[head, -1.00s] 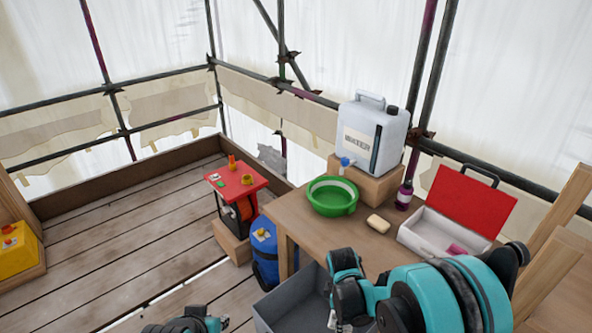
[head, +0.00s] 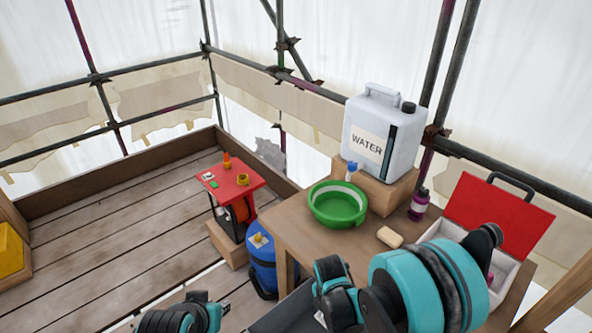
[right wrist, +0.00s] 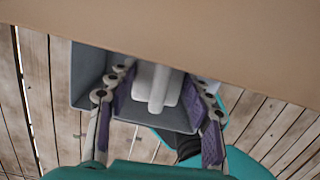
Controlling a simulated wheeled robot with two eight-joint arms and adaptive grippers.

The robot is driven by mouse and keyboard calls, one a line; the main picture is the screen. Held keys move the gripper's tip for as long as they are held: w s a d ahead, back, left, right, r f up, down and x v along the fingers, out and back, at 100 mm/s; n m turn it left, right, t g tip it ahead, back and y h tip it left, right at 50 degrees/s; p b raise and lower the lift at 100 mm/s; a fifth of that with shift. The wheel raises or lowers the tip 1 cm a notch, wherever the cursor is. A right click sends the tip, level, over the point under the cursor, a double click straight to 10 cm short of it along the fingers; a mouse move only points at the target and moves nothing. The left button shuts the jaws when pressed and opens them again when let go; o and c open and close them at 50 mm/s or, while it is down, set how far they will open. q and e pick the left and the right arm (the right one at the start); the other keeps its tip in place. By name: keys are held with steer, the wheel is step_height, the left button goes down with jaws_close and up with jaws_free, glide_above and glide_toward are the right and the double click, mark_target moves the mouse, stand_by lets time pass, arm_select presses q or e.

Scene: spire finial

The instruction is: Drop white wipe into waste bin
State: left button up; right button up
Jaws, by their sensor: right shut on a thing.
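In the right wrist view my right gripper (right wrist: 162,78) has its purple-padded fingers on either side of a white wipe (right wrist: 158,88), shut on it. The grey waste bin (right wrist: 88,78) shows behind and around the fingertips, with the wipe in front of its inside. How high the wipe is over the bin is hard to tell. In the head view the bin (head: 285,316) is mostly hidden by my right arm, and the right gripper and wipe are hidden. Part of my left arm shows at the bottom; its fingers are out of view.
The wooden table (head: 290,240) stands beside the bin and holds a green basin (head: 338,207), soap (head: 390,237), a purple bottle (head: 419,204), a water container (head: 382,130) and an open red-lidded box (head: 497,222). A blue drum (head: 262,262) and red-topped stand (head: 231,180) are left of it.

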steer(key=shift+s+f+b, duration=0.2)
steer(key=shift+f+b, duration=0.3)
steer(key=shift+f, duration=0.2)
step_height(320, 180, down, 4)
steer(key=b, duration=0.2)
steer(key=shift+f+b, duration=0.15)
steer(key=shift+b, duration=0.2)
steer(key=o, duration=1.2)
steer(key=r, duration=0.8)
steer(key=s+a+r, duration=0.1)
steer(key=r, duration=0.3)
